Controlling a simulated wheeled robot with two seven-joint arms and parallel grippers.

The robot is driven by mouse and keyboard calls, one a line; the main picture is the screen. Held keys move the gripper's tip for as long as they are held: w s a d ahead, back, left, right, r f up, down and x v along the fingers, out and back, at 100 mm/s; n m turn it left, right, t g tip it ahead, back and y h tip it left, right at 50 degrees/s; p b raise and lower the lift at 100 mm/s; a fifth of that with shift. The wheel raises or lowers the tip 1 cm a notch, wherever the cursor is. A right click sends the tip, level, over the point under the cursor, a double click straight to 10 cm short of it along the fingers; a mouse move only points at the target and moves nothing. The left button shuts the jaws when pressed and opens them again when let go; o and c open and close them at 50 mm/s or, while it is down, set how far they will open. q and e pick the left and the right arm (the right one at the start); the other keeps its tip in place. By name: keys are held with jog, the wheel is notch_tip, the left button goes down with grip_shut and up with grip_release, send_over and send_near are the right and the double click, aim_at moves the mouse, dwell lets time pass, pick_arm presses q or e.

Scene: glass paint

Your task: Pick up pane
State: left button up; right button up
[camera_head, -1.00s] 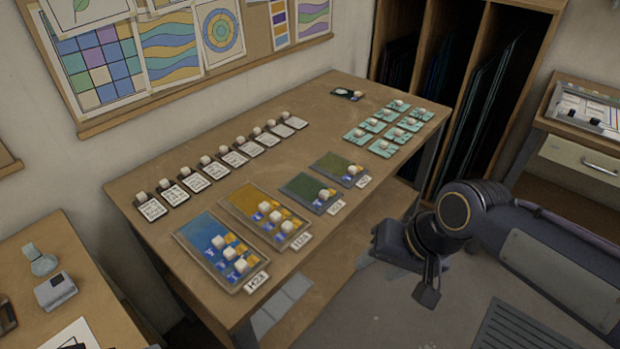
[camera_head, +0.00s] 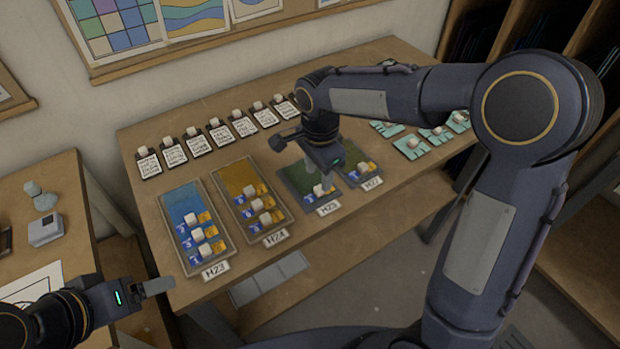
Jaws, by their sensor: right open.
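My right gripper (camera_head: 318,178) is open and points down over the H25 pane, hiding part of both green panes. I cannot tell whether it touches anything. My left gripper (camera_head: 158,287) is at the lower left, off the bench front, apart from the panes; its jaw opening is unclear.
A row of cards with whitish blocks (camera_head: 219,131) lies behind the panes. Teal pieces (camera_head: 411,147) lie at the right, partly hidden by my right arm. A side table (camera_head: 60,215) stands at the left. The bench (camera_head: 150,135) is bare at its back left.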

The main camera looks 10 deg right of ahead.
aim_at(319, 188)
jog(key=f, duration=0.5)
jog(key=shift+w+d+p, duration=0.1)
jog(key=shift+d+p, duration=0.1)
jog(key=shift+p, duration=0.2)
grip_shut()
